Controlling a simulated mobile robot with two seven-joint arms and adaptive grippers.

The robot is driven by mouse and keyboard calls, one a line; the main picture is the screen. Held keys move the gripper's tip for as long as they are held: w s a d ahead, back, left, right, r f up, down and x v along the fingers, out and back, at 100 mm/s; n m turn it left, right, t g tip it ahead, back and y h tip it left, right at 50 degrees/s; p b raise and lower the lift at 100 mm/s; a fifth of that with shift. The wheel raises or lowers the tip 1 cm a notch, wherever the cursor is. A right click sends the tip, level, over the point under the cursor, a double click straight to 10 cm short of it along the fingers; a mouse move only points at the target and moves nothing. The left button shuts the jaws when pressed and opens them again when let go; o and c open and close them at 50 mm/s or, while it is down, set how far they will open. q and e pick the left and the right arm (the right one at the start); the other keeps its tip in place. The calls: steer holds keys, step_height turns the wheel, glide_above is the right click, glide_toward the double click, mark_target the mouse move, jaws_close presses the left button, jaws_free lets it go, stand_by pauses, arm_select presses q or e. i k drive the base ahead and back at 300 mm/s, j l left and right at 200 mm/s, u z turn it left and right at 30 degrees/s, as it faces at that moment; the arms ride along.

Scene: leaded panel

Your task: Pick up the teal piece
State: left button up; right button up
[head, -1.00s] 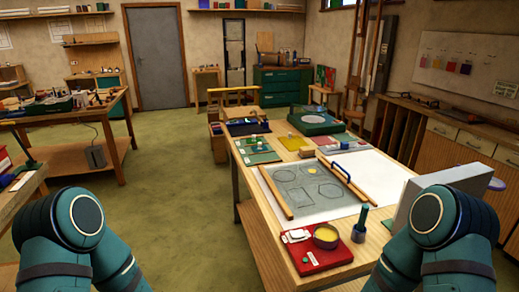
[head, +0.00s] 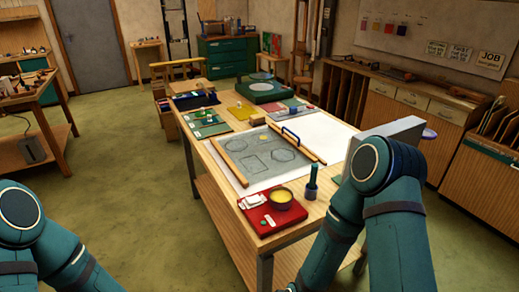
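I cannot make out for certain a teal piece of glass; the pieces on the workbench (head: 290,222) are too small to tell apart. Green mats (head: 214,130) with small items lie along the bench's left side. A grey sheet (head: 236,170) with drawn outlines lies between wooden strips, a small yellowish piece (head: 262,139) on it. A red tray (head: 283,219) at the near end holds white pieces, a small green spot and a yellow-filled bowl (head: 281,197). My arms show at the lower left and right; neither gripper is in view.
A grey upright slab (head: 388,135) is at the bench's right edge, partly behind my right arm. A green round stand (head: 264,90) is at the far end. Open floor (head: 120,190) lies left of the bench.

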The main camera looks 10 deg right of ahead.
mark_target(210, 120)
steer(key=u, duration=0.4)
steer(key=i+u, duration=0.4)
steer(key=i, duration=3.5)
steer(key=i+z, duration=0.4)
steer(key=i+j+z, duration=0.4)
steer(key=i+l+z, duration=0.1)
steer(key=z, duration=2.95)
